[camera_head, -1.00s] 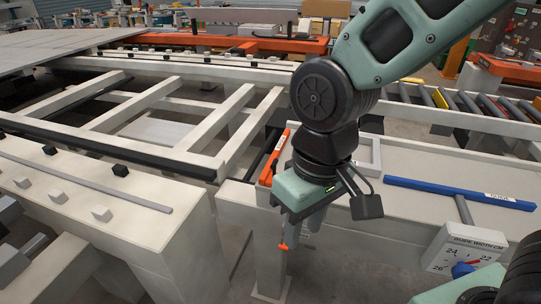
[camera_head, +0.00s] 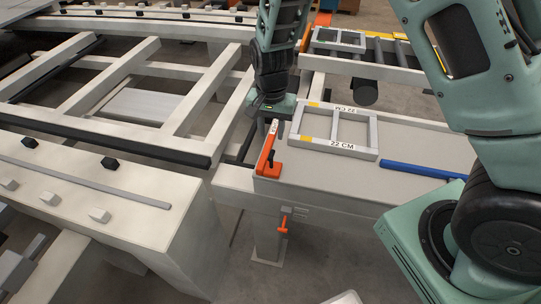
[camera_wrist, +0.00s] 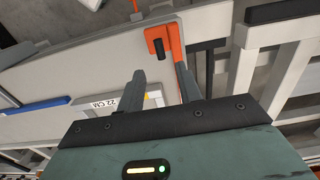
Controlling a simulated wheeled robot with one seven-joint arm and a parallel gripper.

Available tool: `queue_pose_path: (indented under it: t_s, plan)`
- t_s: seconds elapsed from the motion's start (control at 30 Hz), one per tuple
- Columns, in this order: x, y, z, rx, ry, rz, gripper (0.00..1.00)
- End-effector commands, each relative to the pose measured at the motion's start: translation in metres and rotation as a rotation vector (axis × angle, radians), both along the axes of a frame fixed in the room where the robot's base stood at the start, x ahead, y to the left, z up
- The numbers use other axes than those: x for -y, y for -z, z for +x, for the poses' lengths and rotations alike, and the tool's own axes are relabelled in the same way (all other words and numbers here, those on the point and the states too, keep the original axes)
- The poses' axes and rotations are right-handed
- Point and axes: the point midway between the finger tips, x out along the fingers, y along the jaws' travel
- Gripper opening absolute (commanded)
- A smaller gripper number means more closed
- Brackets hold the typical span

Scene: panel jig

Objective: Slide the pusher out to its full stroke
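A blue bar (camera_head: 422,171), the likely pusher, lies on the light grey bench; its right end is hidden behind my arm. It also shows at the left of the wrist view (camera_wrist: 36,106). My gripper (camera_head: 266,112) is behind this bracket, away from the blue bar. In the wrist view my gripper's fingers (camera_wrist: 160,80) are apart with nothing clearly held; the right finger appears close to the orange bracket. Contact cannot be told.
A grey frame marked 22 CM (camera_head: 336,132) lies on the bench between the bracket and the blue bar. A small orange lever (camera_head: 283,225) is on the bench's front. A slatted light frame (camera_head: 185,105) is at the left. The grey bench top (camera_head: 335,172) has bare room.

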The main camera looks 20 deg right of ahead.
Motion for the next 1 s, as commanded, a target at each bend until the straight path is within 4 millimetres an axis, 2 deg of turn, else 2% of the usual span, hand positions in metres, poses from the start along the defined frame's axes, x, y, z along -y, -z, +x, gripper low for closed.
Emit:
queue_pose_path:
  t_s: [0.3,0.5,0.7,1.0]
  plan:
    - [0.001,0.066,-0.002,-0.006,0.001,-0.001,0.35]
    - [0.001,0.099,-0.001,-0.002,0.000,0.000,0.35]
    - [0.000,0.117,0.000,-0.001,-0.001,0.001,0.35]
    - [0.000,0.121,0.000,0.001,-0.001,0.001,0.35]
